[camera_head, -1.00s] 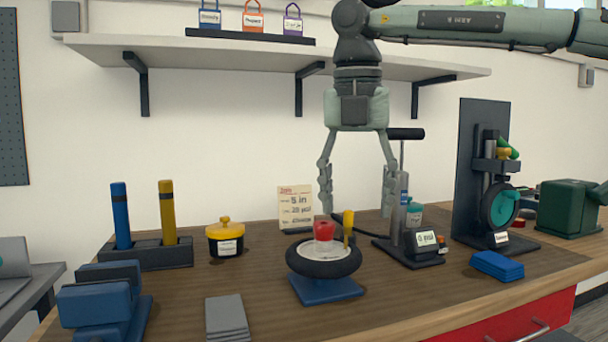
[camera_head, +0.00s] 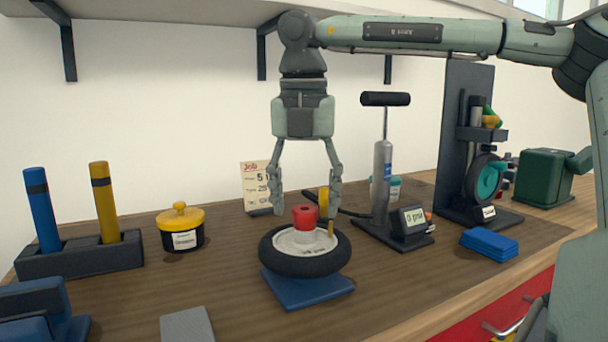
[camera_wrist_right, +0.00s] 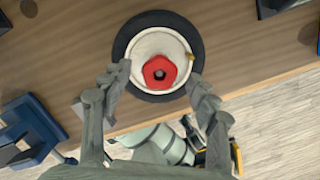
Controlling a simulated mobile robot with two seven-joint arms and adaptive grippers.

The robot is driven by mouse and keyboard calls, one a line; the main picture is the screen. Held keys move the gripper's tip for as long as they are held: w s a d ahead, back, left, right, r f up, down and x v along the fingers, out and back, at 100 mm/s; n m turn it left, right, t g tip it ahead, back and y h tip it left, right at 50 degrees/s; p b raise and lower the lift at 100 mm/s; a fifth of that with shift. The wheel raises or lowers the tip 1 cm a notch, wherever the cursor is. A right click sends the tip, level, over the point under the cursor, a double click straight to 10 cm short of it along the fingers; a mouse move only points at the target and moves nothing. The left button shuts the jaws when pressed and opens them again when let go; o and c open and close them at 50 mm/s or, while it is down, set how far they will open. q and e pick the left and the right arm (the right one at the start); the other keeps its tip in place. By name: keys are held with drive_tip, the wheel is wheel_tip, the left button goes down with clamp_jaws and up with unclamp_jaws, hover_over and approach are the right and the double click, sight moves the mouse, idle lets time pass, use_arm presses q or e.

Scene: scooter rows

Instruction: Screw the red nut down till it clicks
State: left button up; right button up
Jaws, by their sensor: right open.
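The red nut (camera_head: 305,216) sits at the centre of a small wheel (camera_head: 306,257) with a black tyre and pale hub. The wheel lies flat on a blue stand (camera_head: 305,288) on the bench. My right gripper (camera_head: 306,202) points down over the nut with its fingers spread and empty. A yellow-and-brass valve piece (camera_head: 331,228) stands at the wheel's right side. My left gripper is not seen.
A pump with a gauge reading 0 psi (camera_head: 412,218) stands right of the wheel. A yellow-lidded pot (camera_head: 180,226) and a block with blue and yellow handles (camera_head: 80,256) are left. A job card (camera_head: 256,186) is behind. Blue pads (camera_head: 489,243) lie right.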

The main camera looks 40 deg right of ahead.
sight(301, 212)
drive_tip(key=shift+w+f, duration=0.1)
drive_tip(key=shift+f, duration=0.6)
drive_tip(key=c, duration=1.2)
drive_tip(key=m+b, duration=0.1)
drive_tip(key=m, duration=0.1)
drive_tip(key=shift+d+f+m+b, duration=0.1)
drive_tip(key=shift+m+b, duration=0.2)
drive_tip(key=shift+m, duration=0.1)
drive_tip(key=shift+c, duration=0.2)
drive_tip(key=o, duration=0.7)
drive_tip(key=shift+m, duration=0.4)
drive_tip(key=shift+c, duration=0.2)
drive_tip(key=o, duration=0.5)
drive_tip(key=shift+r, duration=0.2)
drive_tip(key=r, duration=0.4)
drive_tip(key=a+r, duration=0.1)
drive_tip(key=r, duration=0.6)
drive_tip(key=shift+s+a+r, duration=0.2)
drive_tip(key=shift+s+r, duration=0.05)
drive_tip(key=shift+r, duration=0.15)
